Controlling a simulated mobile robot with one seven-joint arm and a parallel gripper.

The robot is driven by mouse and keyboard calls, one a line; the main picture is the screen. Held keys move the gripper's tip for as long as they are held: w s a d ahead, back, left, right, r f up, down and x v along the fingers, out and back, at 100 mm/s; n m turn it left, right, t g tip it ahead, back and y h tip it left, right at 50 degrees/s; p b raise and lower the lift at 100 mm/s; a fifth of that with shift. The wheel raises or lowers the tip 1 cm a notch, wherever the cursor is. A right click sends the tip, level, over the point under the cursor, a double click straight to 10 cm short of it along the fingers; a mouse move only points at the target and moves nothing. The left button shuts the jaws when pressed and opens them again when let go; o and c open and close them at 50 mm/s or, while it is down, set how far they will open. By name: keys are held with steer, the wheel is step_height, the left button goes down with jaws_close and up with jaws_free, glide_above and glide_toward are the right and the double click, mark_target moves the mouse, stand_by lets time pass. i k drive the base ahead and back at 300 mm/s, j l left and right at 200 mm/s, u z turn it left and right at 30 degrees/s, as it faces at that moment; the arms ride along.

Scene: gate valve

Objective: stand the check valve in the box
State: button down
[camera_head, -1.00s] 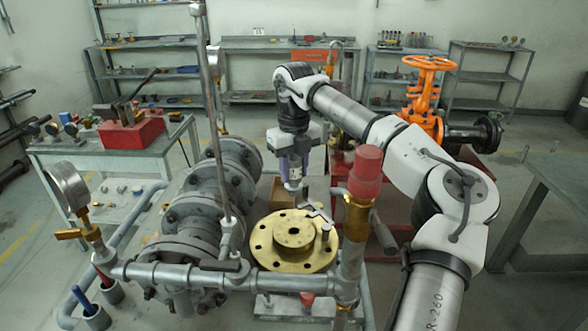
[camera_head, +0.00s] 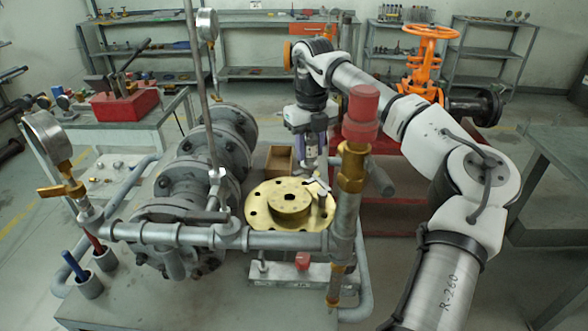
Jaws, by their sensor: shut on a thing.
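My gripper (camera_head: 309,163) hangs pointing down behind the brass flange, just right of the small brown open box (camera_head: 279,160). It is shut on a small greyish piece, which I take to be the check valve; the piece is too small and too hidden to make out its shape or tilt. The box stands behind the flange, its lower front partly hidden by it. The gripper appears beside the box, not over its opening; their exact distance in depth cannot be told.
The brass flange (camera_head: 262,207) carries a small wrench-like tool (camera_head: 318,186). A red-capped brass valve (camera_head: 359,117) on an upright pipe stands close right of my gripper. Grey flanged piping (camera_head: 190,185) fills the left. An orange gate valve (camera_head: 424,62) stands behind right.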

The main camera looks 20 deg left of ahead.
mark_target(281, 163)
steer(key=z, duration=1.05)
steer(key=i+l+z, duration=0.1)
steer(key=l, duration=0.2)
steer(key=l+z, duration=0.1)
steer(key=l, duration=0.2)
steer(key=i+l, duration=0.65)
steer(key=i+l+u, duration=0.25)
steer(key=i, duration=0.15)
steer(key=i+l+u, duration=0.2)
steer(key=i, duration=0.2)
steer(key=i+u, duration=0.2)
steer(key=u, duration=0.2)
steer(key=i+u, duration=0.15)
steer(key=u, duration=0.25)
steer(key=i+u, duration=0.2)
steer(key=u, duration=0.2)
steer(key=i+l+u, duration=0.15)
steer(key=u, duration=0.25)
steer(key=i+l+u, duration=0.15)
steer(key=u, duration=0.25)
steer(key=i+l+u, duration=0.2)
steer(key=u, duration=0.25)
steer(key=i+l+u, duration=0.15)
steer(key=u, duration=0.25)
steer(key=i+l+u, duration=0.1)
steer(key=l+u, duration=0.2)
steer(key=i+l+u, duration=0.1)
steer(key=l+u, duration=0.2)
steer(key=l, duration=0.2)
